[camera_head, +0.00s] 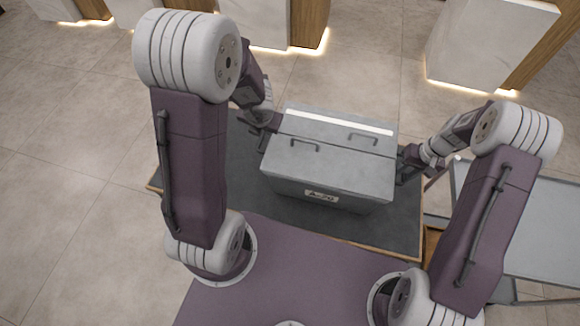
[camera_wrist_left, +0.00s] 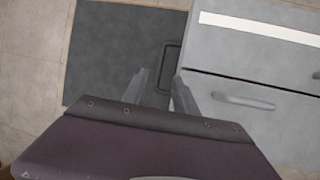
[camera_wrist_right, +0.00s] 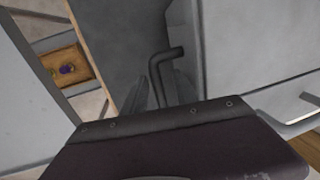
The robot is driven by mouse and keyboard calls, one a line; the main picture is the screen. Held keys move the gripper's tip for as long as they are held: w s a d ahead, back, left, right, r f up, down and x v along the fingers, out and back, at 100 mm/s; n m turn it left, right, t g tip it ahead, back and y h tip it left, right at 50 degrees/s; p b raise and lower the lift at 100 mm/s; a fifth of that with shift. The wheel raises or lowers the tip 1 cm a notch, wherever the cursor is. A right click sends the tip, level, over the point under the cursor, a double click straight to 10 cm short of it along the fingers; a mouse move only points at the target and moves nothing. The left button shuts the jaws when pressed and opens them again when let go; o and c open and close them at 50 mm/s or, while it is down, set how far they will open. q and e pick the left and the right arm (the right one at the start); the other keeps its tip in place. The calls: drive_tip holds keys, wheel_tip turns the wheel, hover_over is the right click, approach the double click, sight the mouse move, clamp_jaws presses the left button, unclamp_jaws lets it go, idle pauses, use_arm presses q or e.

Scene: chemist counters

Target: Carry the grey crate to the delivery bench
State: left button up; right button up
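The grey crate (camera_head: 330,170) is a closed box with two handles on its lid, a pale strip along the back and a label on its front. It rests upright on a dark-topped surface. My left gripper (camera_head: 262,130) is at the crate's left side. In the left wrist view its fingers (camera_wrist_left: 160,90) stand apart, with the dark side handle (camera_wrist_left: 172,55) at their tips. My right gripper (camera_head: 404,168) is at the crate's right side. In the right wrist view its fingers (camera_wrist_right: 162,92) stand apart around the other side handle (camera_wrist_right: 168,54).
The dark top (camera_head: 225,190) has a thin wooden edge. A grey table (camera_head: 530,215) stands close by on the right. White and wood counters (camera_head: 490,40) stand at the back, with open tiled floor (camera_head: 80,130) on the left. A small wooden tray (camera_wrist_right: 68,68) shows in the right wrist view.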

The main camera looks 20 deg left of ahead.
wheel_tip(320, 180, up, 12)
drive_tip(key=d, duration=0.2)
drive_tip(key=shift+w+d+f, duration=0.1)
